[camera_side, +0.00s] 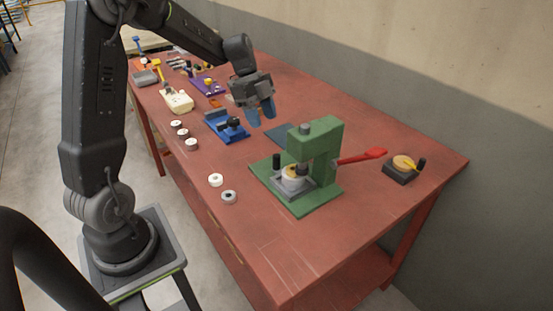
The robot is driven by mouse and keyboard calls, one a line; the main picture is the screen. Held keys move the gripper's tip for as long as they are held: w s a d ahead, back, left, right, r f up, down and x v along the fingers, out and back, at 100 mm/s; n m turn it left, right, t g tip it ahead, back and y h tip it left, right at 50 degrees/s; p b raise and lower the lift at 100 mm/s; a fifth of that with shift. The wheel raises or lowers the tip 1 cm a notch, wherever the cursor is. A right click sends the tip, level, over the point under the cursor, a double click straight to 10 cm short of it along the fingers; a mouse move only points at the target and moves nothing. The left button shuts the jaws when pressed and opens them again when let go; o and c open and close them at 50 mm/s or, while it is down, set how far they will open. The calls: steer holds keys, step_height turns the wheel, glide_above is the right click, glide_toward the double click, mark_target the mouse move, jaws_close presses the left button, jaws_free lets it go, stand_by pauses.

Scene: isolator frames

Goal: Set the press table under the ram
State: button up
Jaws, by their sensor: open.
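A green press (325,142) stands on the red bench toward the near right, with a red lever (362,157) reaching out to its right. Its dark ram (304,140) hangs at the front of the head. Below and a little to the left of the ram is the grey press table (283,191), carrying a round pale piece with a tan top (293,173). A small dark post (277,162) rises at the table's back left. How exactly the table lines up with the ram I cannot tell. My gripper (262,113) is open and empty, above the bench behind and left of the press.
A blue fixture (228,127) with a dark clamp lies left of the press. Several small rings (216,180) lie along the bench's left edge. A flat blue-grey plate (284,135) lies behind the press.

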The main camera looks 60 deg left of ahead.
mark_target(275, 155)
steer(key=x, duration=1.3)
steer(key=shift+r, duration=0.1)
jaws_close()
